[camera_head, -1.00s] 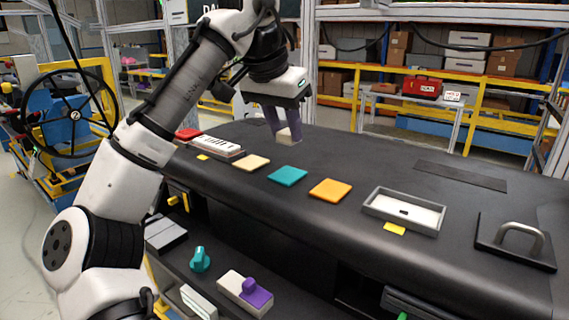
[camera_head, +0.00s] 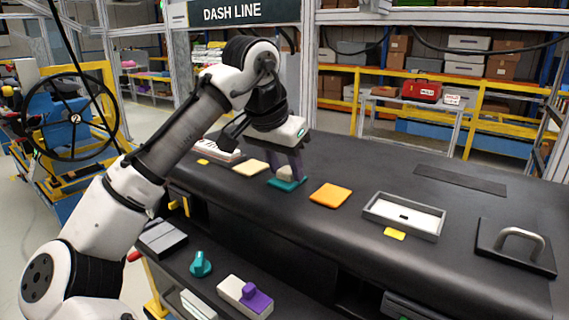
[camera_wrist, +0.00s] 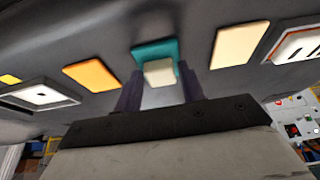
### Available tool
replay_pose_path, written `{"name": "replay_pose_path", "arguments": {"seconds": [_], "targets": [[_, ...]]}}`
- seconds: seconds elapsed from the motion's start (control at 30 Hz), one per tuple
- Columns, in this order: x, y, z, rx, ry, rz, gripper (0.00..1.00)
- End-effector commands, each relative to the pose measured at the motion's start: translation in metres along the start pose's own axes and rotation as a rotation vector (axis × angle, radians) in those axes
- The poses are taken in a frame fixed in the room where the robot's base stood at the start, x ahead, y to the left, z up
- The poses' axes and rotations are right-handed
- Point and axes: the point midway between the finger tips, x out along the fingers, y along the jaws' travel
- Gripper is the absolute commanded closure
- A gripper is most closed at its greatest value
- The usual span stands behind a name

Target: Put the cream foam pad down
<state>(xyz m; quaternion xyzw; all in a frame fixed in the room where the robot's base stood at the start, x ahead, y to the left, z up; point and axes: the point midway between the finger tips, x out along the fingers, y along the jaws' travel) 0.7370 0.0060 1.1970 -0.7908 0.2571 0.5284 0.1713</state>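My gripper (camera_head: 288,168) has purple fingers and is shut on the cream foam pad (camera_head: 284,173), a small pale block. The pad also shows between the fingertips in the wrist view (camera_wrist: 159,72). It is over the teal square (camera_head: 287,184) on the black dashboard top and hides part of it. The teal square also shows behind the pad in the wrist view (camera_wrist: 152,50). I cannot tell whether the pad touches it. A flat cream square (camera_head: 251,168) lies to its left and an orange square (camera_head: 330,194) to its right.
A grey-rimmed white tray (camera_head: 404,215) with a yellow tag (camera_head: 395,234) lies farther right, then a metal handle on a black plate (camera_head: 516,258). A teal knob (camera_head: 200,264) and a purple-topped switch (camera_head: 246,295) are on the lower ledge.

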Motion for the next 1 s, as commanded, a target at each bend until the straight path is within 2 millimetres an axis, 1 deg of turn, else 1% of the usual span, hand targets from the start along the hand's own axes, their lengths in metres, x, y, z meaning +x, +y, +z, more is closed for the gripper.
{"name": "replay_pose_path", "arguments": {"seconds": [0.03,0.1,0.37,0.47,0.57,0.67,0.8,0.9,1.0], "targets": [[0.000,0.000,0.000,0.000,0.000,0.000,0.53],[0.000,0.000,0.000,0.000,0.000,0.000,0.47],[-0.001,0.000,-0.001,0.000,0.000,-0.001,0.47],[-0.006,0.000,-0.002,0.000,0.001,-0.001,0.47],[-0.020,0.000,-0.002,-0.001,0.003,-0.001,0.47],[-0.041,0.000,-0.002,0.000,0.002,-0.001,0.47],[-0.073,0.000,-0.002,-0.002,0.001,-0.002,0.47],[-0.093,0.000,-0.002,-0.001,0.002,-0.003,0.47],[-0.109,-0.001,-0.001,-0.002,0.000,-0.004,0.47]]}}
